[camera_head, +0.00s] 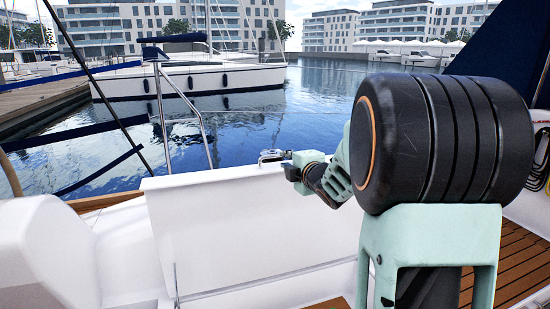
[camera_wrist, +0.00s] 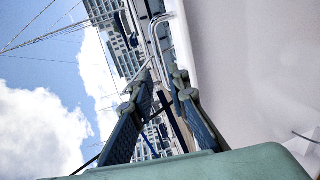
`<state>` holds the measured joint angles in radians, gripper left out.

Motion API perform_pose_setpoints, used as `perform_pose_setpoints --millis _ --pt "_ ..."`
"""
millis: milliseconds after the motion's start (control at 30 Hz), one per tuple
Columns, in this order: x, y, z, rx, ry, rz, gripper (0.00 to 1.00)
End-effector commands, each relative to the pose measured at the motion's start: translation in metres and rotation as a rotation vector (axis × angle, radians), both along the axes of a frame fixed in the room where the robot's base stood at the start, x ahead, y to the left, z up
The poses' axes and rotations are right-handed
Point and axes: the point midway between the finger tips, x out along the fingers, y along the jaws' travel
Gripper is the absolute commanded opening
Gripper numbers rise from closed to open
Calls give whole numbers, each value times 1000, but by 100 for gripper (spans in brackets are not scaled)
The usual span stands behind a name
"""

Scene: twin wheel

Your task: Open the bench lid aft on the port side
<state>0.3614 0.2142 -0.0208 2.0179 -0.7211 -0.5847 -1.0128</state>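A broad smooth white panel (camera_head: 245,220) stands up steeply in the middle of the head view, with its top edge at my gripper's height. It looks like the bench lid, but I cannot tell for certain whether it is the lid or a fixed wall. My gripper (camera_head: 288,172) is at the panel's top edge, near its right end. In the wrist view, a large white surface (camera_wrist: 245,65) fills the right side, beside my gripper (camera_wrist: 162,76). Its two dark fingers lean together with a narrow gap between the tips. I see nothing held between them.
A thin dark line or rod (camera_head: 260,275) runs along the panel's foot. A white moulded block (camera_head: 45,250) stands at the left. Metal railing (camera_head: 185,115) and dark lines rise behind. Slatted wooden deck (camera_head: 510,265) shows at the right. Water and another boat (camera_head: 190,80) lie beyond.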

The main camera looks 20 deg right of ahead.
Motion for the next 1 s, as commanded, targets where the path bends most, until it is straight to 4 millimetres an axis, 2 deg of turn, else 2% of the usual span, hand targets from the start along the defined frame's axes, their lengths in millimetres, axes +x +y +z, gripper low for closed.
perform_pose_setpoints --millis 300,500,700,933,1000 --pt "57 0 -13 3 1 -1 15" --pt "81 0 -16 5 0 -1 15" --pt "90 0 -17 5 -1 -2 15" --pt "90 0 -17 5 0 -2 15" --pt "90 0 -17 5 0 -2 9"
